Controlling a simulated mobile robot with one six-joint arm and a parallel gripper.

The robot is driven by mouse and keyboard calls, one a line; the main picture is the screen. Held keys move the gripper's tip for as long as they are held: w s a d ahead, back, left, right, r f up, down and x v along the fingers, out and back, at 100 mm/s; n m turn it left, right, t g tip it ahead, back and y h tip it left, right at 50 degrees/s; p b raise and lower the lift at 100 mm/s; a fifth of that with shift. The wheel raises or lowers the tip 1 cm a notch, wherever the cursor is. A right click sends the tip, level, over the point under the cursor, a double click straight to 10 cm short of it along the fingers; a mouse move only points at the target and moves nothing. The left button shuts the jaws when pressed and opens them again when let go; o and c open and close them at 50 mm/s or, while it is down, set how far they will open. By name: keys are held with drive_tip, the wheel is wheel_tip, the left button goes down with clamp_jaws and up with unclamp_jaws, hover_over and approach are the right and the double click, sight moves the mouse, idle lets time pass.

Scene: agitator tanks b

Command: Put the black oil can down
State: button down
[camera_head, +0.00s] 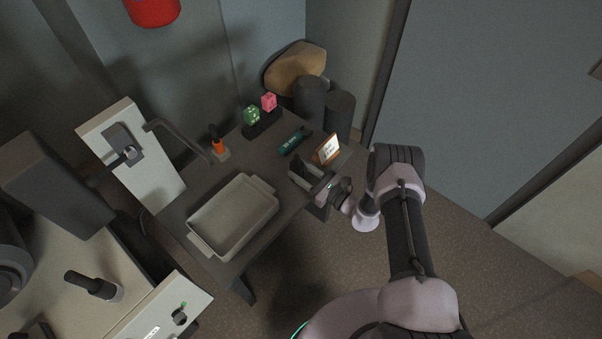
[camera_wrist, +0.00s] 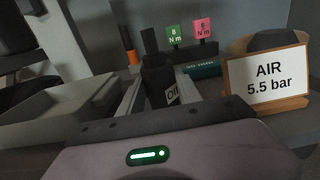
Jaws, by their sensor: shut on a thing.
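The black oil can (camera_wrist: 157,82) stands upright between the fingers of my gripper (camera_wrist: 159,95) in the wrist view. Part of its pale "OIL" label shows at the right side, and its lower part is hidden by the gripper body. In the head view my gripper (camera_head: 306,172) is at the right edge of the dark table (camera_head: 185,215), right of the grey tray. The can there is a small dark shape between the fingers, hard to make out. I cannot tell whether its base touches the table.
The grey tray (camera_head: 197,241) is left of my gripper. A framed "AIR 5.5 bar" sign (camera_head: 327,149) stands close behind it. A teal cylinder (camera_head: 292,141), a block with green (camera_head: 252,116) and pink (camera_head: 269,102) tags, and an orange-black tool (camera_head: 217,146) are farther back.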

drive_tip(key=shift+f, duration=0.15)
drive_tip(key=c, duration=0.8)
unclamp_jaws()
drive_tip(key=shift+c, duration=0.2)
